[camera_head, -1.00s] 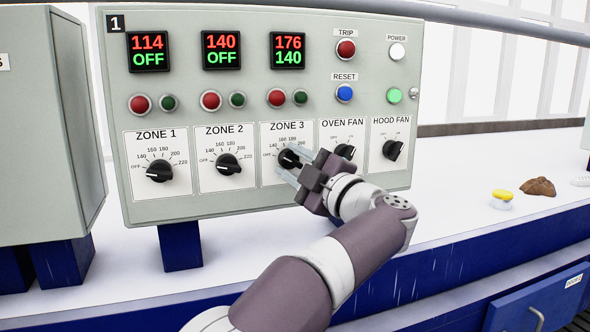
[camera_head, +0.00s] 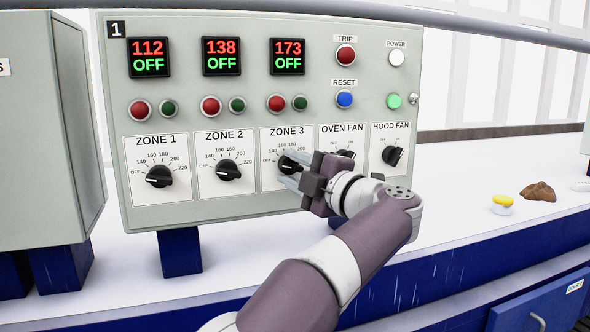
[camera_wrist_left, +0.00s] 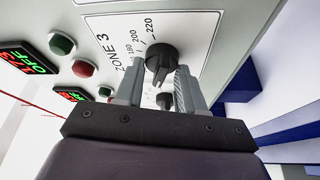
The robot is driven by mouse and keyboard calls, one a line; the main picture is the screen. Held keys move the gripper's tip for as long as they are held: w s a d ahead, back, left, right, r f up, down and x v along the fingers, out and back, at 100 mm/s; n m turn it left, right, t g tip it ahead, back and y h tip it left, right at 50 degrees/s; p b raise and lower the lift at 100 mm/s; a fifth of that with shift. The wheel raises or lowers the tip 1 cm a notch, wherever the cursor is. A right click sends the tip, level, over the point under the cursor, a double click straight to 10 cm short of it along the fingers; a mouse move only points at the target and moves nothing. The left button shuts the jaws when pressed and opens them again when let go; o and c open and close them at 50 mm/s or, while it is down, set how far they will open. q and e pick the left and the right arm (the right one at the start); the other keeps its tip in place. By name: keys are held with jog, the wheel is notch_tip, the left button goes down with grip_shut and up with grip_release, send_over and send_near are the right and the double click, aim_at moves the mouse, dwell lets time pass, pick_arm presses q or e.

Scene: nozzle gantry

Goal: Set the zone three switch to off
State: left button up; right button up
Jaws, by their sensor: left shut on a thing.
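The zone three switch (camera_head: 289,161) is a black rotary knob on the grey control panel, under the ZONE 3 label. Its display (camera_head: 288,53) reads 173 in red above OFF in green. My left gripper (camera_head: 290,168) is shut on this knob, its fingers partly covering the lower dial. In the left wrist view, the knob (camera_wrist_left: 160,62) sits between the two fingertips, with the 200 and 220 marks showing beside it. The OFF mark of this dial is hard to read. My right gripper is not in view.
The zone 1 knob (camera_head: 159,175) and zone 2 knob (camera_head: 228,170) stand to the left. The oven fan knob is partly hidden behind my gripper; the hood fan knob (camera_head: 392,156) is clear. A yellow-topped button (camera_head: 502,199) sits on the white bench.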

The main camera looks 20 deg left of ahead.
pick_arm(q)
jog(key=o, duration=1)
jog(key=shift+o, duration=0.2)
jog(key=shift+s+d+f, duration=0.15)
jog(key=shift+s+d, duration=0.05)
jog(key=shift+d, duration=0.1)
jog(key=b+v, duration=0.3)
jog(key=v, duration=0.9)
